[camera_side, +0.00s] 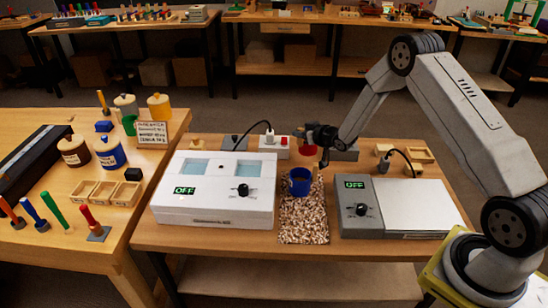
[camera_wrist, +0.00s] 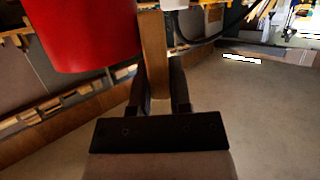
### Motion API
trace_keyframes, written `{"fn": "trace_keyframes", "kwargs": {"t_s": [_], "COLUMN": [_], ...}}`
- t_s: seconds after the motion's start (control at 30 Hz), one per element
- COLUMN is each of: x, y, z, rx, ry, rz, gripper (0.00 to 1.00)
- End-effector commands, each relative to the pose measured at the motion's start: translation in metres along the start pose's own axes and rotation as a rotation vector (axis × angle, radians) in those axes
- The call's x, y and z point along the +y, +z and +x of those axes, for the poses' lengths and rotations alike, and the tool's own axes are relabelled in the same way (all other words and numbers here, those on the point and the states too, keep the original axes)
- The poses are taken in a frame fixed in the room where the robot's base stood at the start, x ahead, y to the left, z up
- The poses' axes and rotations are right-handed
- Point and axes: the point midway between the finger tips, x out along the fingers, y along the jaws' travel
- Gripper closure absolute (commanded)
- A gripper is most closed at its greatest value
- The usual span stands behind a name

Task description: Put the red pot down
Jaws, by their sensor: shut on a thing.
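The red pot (camera_side: 308,150) hangs in the air behind and above the blue pot (camera_side: 299,184) in the side view. In the wrist view the red pot (camera_wrist: 85,32) fills the upper left, and its wooden handle (camera_wrist: 153,50) stands between my fingers. My gripper (camera_side: 318,136) is shut on that handle; it also shows in the wrist view (camera_wrist: 157,92). The blue pot stands on a speckled mat (camera_side: 304,222). My gripper partly hides the red pot in the side view, so its exact height and tilt are unclear.
A white two-window device (camera_side: 215,212) marked OFF stands left of the mat. A grey hot plate (camera_side: 412,208), also marked OFF, stands right of it. A white switch box (camera_side: 272,145) with a cable is behind. The mat's front part is clear.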

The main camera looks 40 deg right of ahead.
Motion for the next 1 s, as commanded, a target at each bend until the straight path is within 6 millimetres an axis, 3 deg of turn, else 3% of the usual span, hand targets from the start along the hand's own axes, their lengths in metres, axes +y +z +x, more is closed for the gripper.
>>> {"fn": "trace_keyframes", "kwargs": {"t_s": [0.47, 0.77, 1.0], "x": [0.002, 0.002, 0.002], "y": [0.007, 0.033, 0.035], "z": [0.011, 0.022, 0.023], "rx": [0.0, -0.001, 0.001], "ry": [-0.001, 0.0, 0.001], "rz": [0.0, 0.0, -0.001], "gripper": [1.0, 1.0, 1.0]}}
